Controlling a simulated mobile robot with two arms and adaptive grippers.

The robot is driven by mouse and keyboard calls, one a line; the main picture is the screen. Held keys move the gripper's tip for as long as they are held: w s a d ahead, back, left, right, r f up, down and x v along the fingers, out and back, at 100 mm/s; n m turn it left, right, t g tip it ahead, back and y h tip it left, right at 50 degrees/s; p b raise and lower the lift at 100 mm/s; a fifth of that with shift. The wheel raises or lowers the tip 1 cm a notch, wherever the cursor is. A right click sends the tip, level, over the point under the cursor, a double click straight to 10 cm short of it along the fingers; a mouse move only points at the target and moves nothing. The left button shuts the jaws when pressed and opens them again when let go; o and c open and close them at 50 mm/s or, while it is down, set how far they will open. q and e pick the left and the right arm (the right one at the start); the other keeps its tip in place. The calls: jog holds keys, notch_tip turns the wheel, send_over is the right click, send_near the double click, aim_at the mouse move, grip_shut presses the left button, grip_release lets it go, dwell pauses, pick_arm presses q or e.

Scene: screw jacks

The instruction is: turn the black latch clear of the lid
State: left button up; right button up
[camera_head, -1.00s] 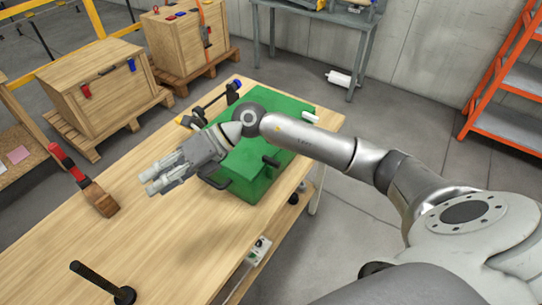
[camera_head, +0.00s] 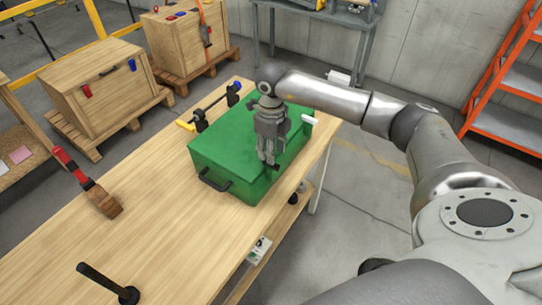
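The green box (camera_head: 225,160) with its green lid stands on the wooden workbench. The black latch (camera_head: 275,167) is at the lid's right front edge, mostly hidden behind my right gripper's fingers. My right gripper (camera_head: 269,163) points down over the right part of the lid, its fingertips at the latch. The fingers look close together; whether they touch or hold the latch I cannot tell. A white latch (camera_head: 310,120) sits at the box's far right corner. A black handle (camera_head: 214,181) is on the box's front side. My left gripper is not in view.
A red-handled brush (camera_head: 88,182) and a black rod on a round base (camera_head: 110,284) are on the bench at left. The bench between them is clear.

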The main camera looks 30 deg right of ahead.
jog(key=shift+f+p, duration=0.55)
jog(key=shift+f, duration=1.85)
grip_shut()
